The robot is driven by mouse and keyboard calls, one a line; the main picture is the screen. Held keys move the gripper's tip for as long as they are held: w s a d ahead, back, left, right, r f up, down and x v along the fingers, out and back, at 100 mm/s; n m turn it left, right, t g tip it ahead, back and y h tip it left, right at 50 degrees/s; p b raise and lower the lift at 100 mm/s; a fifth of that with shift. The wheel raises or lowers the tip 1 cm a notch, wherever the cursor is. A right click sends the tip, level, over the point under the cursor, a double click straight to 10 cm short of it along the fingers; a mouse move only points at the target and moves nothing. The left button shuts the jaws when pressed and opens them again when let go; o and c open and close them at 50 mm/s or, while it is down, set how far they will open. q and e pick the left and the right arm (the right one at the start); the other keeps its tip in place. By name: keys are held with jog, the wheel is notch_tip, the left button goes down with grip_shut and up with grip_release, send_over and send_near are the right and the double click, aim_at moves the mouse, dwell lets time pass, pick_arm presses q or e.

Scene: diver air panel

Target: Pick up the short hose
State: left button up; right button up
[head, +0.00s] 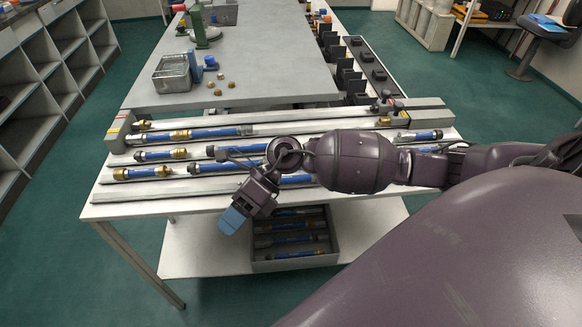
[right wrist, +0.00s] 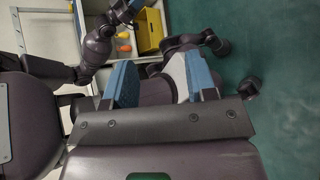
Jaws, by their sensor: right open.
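Several blue hoses with brass or silver end fittings lie in rows on the rack top. Short-looking lengths include one in the middle row at left (head: 160,154) and one in the front row (head: 145,172). Part of the rows is hidden behind my right arm, so I cannot tell which piece is the short hose. My right gripper (head: 235,218) is over the front edge of the rack, with blue fingertips pointing down and left. In the right wrist view its two fingers (right wrist: 161,82) stand apart with no hose between them. My left gripper is not in the head view.
A grey crate (head: 337,256) of more hoses stands on the lower shelf (head: 195,255). Behind the rack, a grey table (head: 270,75) carries a wire basket (head: 171,74), a green cylinder (head: 197,25) and small brass fittings. Open shelving (head: 60,75) stands at left; green floor lies between.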

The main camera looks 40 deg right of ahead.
jog(key=w+d+r+n+h, duration=0.1)
jog(key=w+d+h, duration=0.25)
jog(key=d, duration=0.25)
jog(key=w+d+r+n+t+h, duration=0.1)
jog(key=w+d+n+h, duration=0.1)
jog(key=d+h, duration=0.35)
jog(key=w+d+r+n+h, duration=0.1)
jog(key=w+d+r+h, duration=0.15)
jog(key=d, duration=0.35)
jog(key=shift+h, duration=0.35)
notch_tip(320, 180, down, 6)
jog(key=shift+d+f, duration=0.1)
jog(key=shift+f, duration=0.15)
jog(key=shift+s+d+f+b, duration=0.1)
jog(key=shift+f+b, duration=0.1)
jog(key=shift+f, duration=1.05)
jog(key=shift+s+f+b, duration=0.1)
jog(key=shift+f+b, duration=0.1)
jog(key=shift+f, duration=1.05)
grip_shut()
